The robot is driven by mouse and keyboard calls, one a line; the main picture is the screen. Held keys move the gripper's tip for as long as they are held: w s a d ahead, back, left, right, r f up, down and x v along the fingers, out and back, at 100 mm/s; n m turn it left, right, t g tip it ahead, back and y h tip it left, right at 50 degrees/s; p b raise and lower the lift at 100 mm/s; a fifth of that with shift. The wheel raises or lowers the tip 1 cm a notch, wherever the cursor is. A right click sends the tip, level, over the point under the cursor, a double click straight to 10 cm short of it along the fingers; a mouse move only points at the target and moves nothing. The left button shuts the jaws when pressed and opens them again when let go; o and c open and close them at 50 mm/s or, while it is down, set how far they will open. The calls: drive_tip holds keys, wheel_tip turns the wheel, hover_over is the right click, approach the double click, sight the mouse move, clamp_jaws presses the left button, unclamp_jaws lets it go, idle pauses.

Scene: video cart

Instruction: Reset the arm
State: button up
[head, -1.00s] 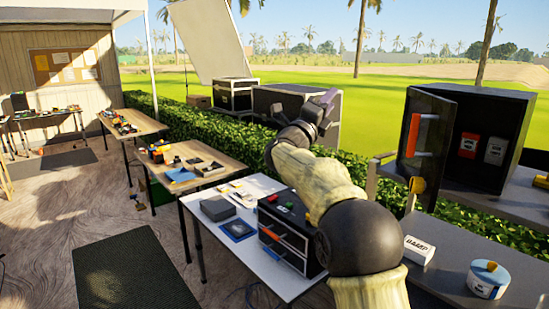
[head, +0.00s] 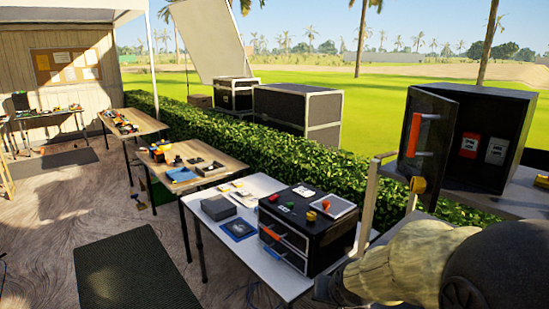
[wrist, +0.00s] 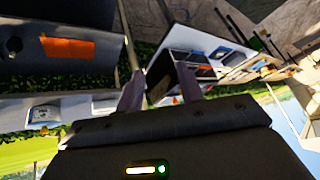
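My arm (head: 410,265) lies low across the bottom right of the head view. Its dark end (head: 335,288) is near the right front of the white table, and the fingers cannot be made out there. In the wrist view my gripper (wrist: 158,88) has its two fingers well apart, with nothing held between them. The wrist view is turned over. A dark case shows between the fingers, some way beyond them.
The black drawer case (head: 322,240) stands on the white table (head: 212,240). At right is an open black cabinet (head: 510,115) with a red box (head: 469,146) and a white box (head: 496,150) inside. Its door has an orange handle (head: 413,135).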

drive_tip(key=s+d+f+n+g, duration=0.2)
drive_tip(key=s+f+g, duration=0.2)
drive_tip(key=s, duration=0.9)
drive_tip(key=shift+f+n, duration=0.3)
drive_tip(key=shift+f, duration=0.4)
drive_tip(key=shift+d, duration=0.1)
